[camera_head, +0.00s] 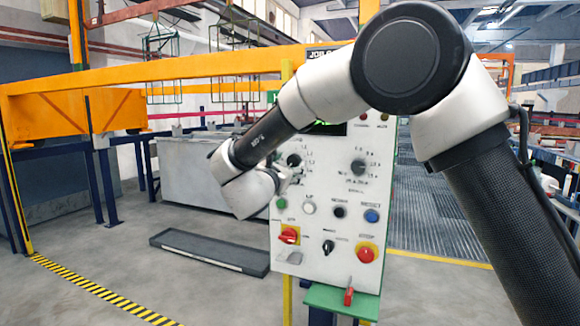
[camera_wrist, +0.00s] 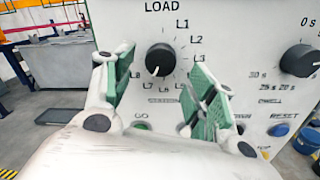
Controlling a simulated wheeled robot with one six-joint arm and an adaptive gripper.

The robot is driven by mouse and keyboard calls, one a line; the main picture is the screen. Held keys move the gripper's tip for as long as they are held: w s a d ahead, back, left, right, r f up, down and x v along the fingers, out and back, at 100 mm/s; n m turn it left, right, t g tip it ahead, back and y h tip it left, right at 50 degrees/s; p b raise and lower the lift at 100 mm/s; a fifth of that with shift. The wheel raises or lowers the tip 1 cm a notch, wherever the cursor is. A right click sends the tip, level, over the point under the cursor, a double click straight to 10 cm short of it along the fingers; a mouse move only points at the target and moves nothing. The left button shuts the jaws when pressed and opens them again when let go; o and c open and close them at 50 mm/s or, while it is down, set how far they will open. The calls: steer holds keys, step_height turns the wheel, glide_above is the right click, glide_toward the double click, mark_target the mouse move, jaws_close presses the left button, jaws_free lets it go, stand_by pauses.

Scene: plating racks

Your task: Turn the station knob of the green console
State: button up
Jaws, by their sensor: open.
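The console (camera_head: 330,262) is a pale upright panel with green trim in the head view. Its station knob (camera_wrist: 160,60) is round and black, ringed by labels from LOAD and L1 round to L8. Its white mark points down and slightly left, near L7. The knob also shows in the head view (camera_head: 294,160), beside my gripper (camera_head: 284,177). In the wrist view my gripper (camera_wrist: 163,68) is open, with one green-padded finger left of the knob and one right. The knob appears between them; I cannot tell whether they touch it.
A second black knob (camera_wrist: 299,60), marked in seconds, sits to the right. Below are a blue RESET button (camera_head: 371,216), a red rotary switch (camera_head: 289,236) and a red button (camera_head: 366,254). A dark tray (camera_head: 208,251) lies on the floor at left.

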steer(key=v, duration=0.9)
steer(key=shift+s, duration=0.2)
